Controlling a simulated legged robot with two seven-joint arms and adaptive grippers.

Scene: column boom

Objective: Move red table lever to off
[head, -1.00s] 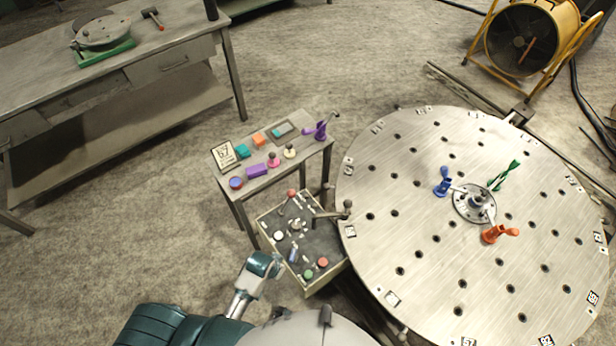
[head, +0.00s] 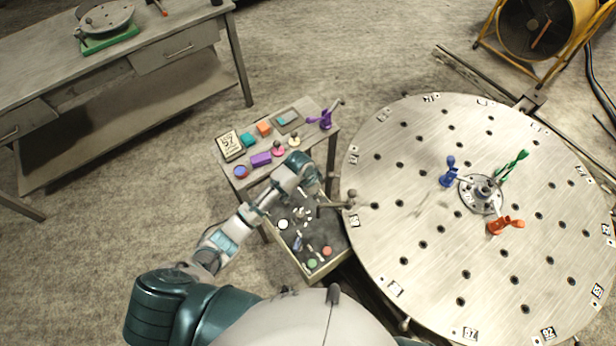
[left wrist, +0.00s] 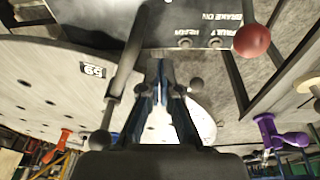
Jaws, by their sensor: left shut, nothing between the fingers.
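The red ball knob (left wrist: 251,40) of the lever shows at the upper right of the left wrist view, on a dark rod beside the panel. In the head view my left arm hides the red knob. The control panel (head: 316,243) is the dark-topped box between the small table and the round table. My left gripper (head: 312,190) is over the panel's far end, shut and empty. In the left wrist view its fingers (left wrist: 158,75) point past the panel's edge, left of and apart from the red knob. My right gripper is not in view.
A grey-knobbed lever (head: 352,195) reaches from the panel toward the round table (head: 420,240). The small table (head: 240,180) holds coloured blocks and a purple clamp (head: 326,117). The panel carries green (head: 312,263) and red (head: 327,251) buttons. A workbench (head: 150,70) stands at upper left.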

